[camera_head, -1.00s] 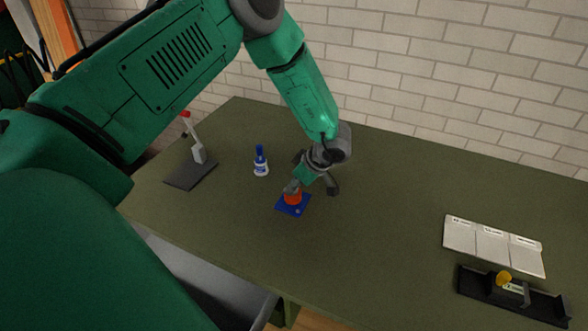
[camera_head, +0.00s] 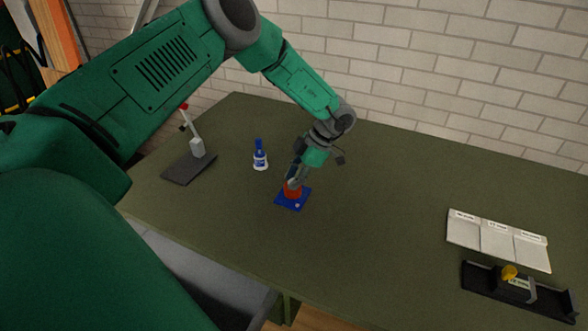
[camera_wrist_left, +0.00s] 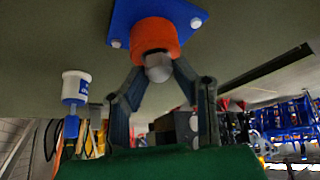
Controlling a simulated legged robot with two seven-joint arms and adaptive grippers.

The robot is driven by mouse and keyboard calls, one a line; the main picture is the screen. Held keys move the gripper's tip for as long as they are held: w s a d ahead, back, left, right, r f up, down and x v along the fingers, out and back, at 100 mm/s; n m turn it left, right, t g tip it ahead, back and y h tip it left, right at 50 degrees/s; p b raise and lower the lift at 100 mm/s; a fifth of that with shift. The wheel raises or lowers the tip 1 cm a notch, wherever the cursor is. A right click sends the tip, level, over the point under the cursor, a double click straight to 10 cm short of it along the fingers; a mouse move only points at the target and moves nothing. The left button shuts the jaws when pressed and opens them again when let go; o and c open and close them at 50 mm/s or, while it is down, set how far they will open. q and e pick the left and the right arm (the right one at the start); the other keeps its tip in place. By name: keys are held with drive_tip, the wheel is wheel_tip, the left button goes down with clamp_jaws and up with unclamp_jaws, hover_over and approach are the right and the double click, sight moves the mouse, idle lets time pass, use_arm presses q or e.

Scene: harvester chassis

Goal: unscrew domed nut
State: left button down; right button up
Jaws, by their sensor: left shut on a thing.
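The domed nut (camera_wrist_left: 158,68) is a small grey dome in the left wrist view, at the end of a red-orange cylinder (camera_wrist_left: 155,36). That cylinder is fixed on a blue plate (camera_wrist_left: 120,22). In the head view the red-orange cylinder (camera_head: 291,193) and blue plate (camera_head: 284,202) lie on the table, left of its middle. My left gripper (camera_head: 293,181) comes down on the cylinder from above and behind, and hides the nut there. In the left wrist view the two fingers of my left gripper (camera_wrist_left: 157,73) are closed in on both sides of the nut. My right gripper is not in view.
On the green table (camera_head: 370,230), a white bottle with a blue top (camera_head: 260,158) stands just behind and left of the plate. A grey stand with a red tip (camera_head: 195,148) is farther left. White labelled trays (camera_head: 497,240) and a black fixture (camera_head: 515,292) are at right.

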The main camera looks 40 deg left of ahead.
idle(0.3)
use_arm(q)
drive_tip(key=shift+s+n+h, duration=0.1)
drive_tip(key=shift+n+h, duration=0.2)
drive_tip(key=shift+n, duration=0.4)
drive_tip(key=shift+r, duration=0.15)
drive_tip(key=shift+r+p, duration=1.2)
drive_tip(key=shift+r, duration=1.8)
drive_tip(key=shift+f, duration=0.1)
